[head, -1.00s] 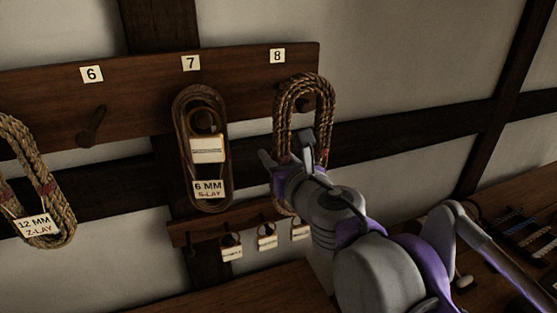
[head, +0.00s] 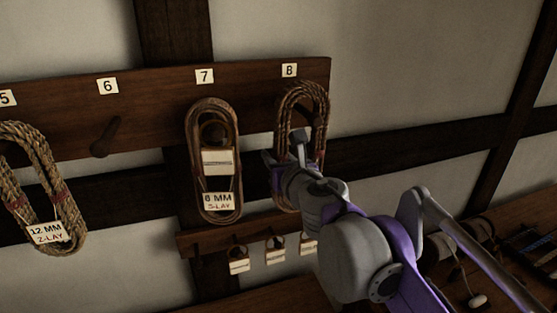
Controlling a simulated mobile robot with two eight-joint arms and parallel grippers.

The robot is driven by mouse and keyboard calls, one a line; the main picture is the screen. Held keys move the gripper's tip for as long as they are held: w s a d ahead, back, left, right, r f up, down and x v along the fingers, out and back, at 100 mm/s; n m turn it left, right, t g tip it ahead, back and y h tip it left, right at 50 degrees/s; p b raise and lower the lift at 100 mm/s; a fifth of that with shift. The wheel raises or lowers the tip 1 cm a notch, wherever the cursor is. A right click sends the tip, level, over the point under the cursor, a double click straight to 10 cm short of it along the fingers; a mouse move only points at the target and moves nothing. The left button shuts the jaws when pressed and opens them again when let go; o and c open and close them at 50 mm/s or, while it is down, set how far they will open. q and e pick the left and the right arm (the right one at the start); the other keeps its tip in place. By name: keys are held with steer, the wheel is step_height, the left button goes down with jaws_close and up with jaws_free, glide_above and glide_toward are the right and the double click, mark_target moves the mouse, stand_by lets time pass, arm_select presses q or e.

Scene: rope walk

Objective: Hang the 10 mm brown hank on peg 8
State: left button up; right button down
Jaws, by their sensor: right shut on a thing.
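A brown rope hank (head: 303,91) is at peg 8, below the number plate 8 (head: 289,70) on the wooden peg board. My right gripper (head: 293,160) is shut on this hank along its middle. The gripper hides the lower part of the hank and any tag on it. My left gripper is not in view.
Peg 6 (head: 106,137) is bare. A thicker hank tagged 12 MM (head: 66,204) hangs farther left. Small tags (head: 276,248) hang on a lower rail. A bench with gear is at the right.

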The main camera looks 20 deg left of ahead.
steer(key=shift+w+a, duration=0.35)
steer(key=shift+w, duration=0.1)
steer(key=shift+w+a+f, duration=0.35)
steer(key=shift+w+f, duration=0.2)
steer(key=shift+f, duration=0.2)
steer(key=shift+c, duration=2.4)
jaws_free()
steer(key=shift+s, duration=0.1)
